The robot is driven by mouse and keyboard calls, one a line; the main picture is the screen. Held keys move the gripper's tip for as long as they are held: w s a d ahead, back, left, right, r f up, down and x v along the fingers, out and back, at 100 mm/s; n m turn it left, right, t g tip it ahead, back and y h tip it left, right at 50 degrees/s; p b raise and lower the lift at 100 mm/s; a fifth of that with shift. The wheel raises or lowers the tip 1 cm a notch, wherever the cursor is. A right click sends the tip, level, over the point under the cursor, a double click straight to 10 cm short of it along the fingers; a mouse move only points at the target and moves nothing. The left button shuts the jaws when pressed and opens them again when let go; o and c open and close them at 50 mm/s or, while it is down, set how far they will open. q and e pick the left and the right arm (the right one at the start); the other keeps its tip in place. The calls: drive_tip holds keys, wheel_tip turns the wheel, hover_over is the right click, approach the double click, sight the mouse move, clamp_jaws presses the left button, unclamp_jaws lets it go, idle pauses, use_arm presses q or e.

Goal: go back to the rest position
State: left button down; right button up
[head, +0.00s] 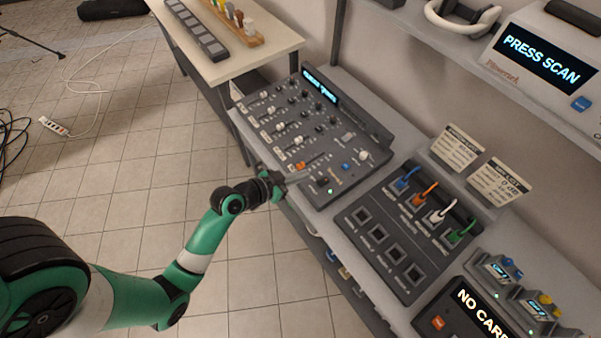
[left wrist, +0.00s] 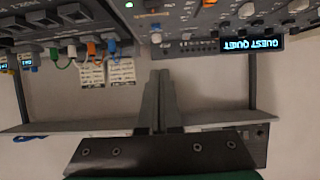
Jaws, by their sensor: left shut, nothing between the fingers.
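My left gripper (head: 291,178) reaches in from the left in the head view, at the front edge of the mixing console (head: 329,134). Its fingers are together with nothing between them. In the left wrist view the closed fingers (left wrist: 161,100) point toward the console, whose lit display (left wrist: 222,43) shows upside down. I cannot tell whether the fingertips touch the console. My right gripper is not in view.
A patch panel (head: 412,228) with several coloured cables stands right of the console. Two cards (head: 456,147) stand behind it. A scanner box (head: 547,56) sits on the upper shelf. The tiled floor (head: 137,185) at left is mostly clear, with a power strip (head: 54,126).

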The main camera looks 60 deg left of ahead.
use_arm(q)
drive_tip(key=shift+w, duration=0.1)
idle(0.4)
drive_tip(key=w+d+r+m+t+h, duration=0.15)
drive_tip(key=w+d+r, duration=0.25)
drive_tip(key=r, duration=0.5)
drive_tip(key=w+d+r+m+t+h, duration=0.1)
drive_tip(key=w+d+r+m+t, duration=0.3)
drive_tip(key=r, duration=0.6)
drive_tip(key=w+d+r+t+h, duration=0.1)
drive_tip(key=w+d+r, duration=0.3)
drive_tip(key=r, duration=0.5)
drive_tip(key=d+r+m+t+h, duration=0.2)
drive_tip(key=d+r+t, duration=0.1)
drive_tip(key=r, duration=1.1)
drive_tip(key=s+r+n+t+y, duration=0.1)
drive_tip(key=s+r+n+t, duration=0.2)
drive_tip(key=s+r, duration=0.45)
drive_tip(key=s+r+n+t+y, duration=0.2)
drive_tip(key=s+r+n, duration=0.15)
drive_tip(key=r, duration=0.75)
wheel_tip(320, 180, up, 23)
drive_tip(key=m+p, duration=0.1)
drive_tip(key=p, duration=2.2)
drive_tip(key=shift+s+d+f+h+p, duration=0.2)
drive_tip(key=shift+d+h+p, duration=0.1)
drive_tip(key=shift+h, duration=0.15)
